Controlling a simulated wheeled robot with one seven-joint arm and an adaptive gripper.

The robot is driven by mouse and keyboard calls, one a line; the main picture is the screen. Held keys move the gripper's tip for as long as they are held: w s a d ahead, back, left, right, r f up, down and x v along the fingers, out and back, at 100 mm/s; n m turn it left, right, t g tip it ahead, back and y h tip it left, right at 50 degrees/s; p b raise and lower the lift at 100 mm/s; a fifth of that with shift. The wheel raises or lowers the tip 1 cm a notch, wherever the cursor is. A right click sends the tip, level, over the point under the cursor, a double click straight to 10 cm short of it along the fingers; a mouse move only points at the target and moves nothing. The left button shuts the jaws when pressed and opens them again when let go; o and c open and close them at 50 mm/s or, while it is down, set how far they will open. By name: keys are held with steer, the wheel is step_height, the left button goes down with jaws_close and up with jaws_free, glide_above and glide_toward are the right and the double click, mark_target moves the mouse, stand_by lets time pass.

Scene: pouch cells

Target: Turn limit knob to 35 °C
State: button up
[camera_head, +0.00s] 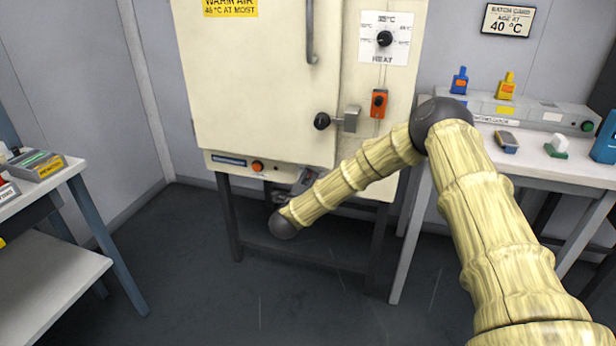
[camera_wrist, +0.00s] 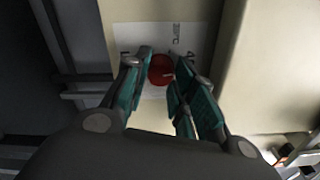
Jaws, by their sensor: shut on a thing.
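The red limit knob (camera_wrist: 160,68) sits on a white plate (camera_wrist: 150,35) on the cream cabinet in the wrist view. My gripper (camera_wrist: 163,66) is shut on this knob, with one teal-padded finger on each side. A faint light mark shows on the knob, but I cannot read its angle exactly. The scale print on the plate is too small and partly hidden by the fingers. In the head view my gripper (camera_head: 289,188) is at the cabinet's lower front, largely hidden behind my arm, and the red knob cannot be made out there.
The cream warm-air cabinet (camera_head: 255,80) carries a black heat knob (camera_head: 384,38), an orange box (camera_head: 379,103), a door latch (camera_head: 350,119) and an orange button (camera_head: 257,166). A bench (camera_head: 480,122) stands right and a table (camera_head: 62,178) left. The floor between is clear.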

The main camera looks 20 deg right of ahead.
steer(key=n+p, duration=0.3)
steer(key=n, duration=0.3)
steer(key=shift+a+r, duration=0.1)
steer(key=shift+r, duration=0.05)
steer(key=shift+n+p, duration=1.05)
steer(key=shift+n, duration=0.95)
steer(key=shift+f, duration=0.2)
steer(key=o, duration=1)
steer(key=shift+o, duration=0.2)
steer(key=v, duration=1.2)
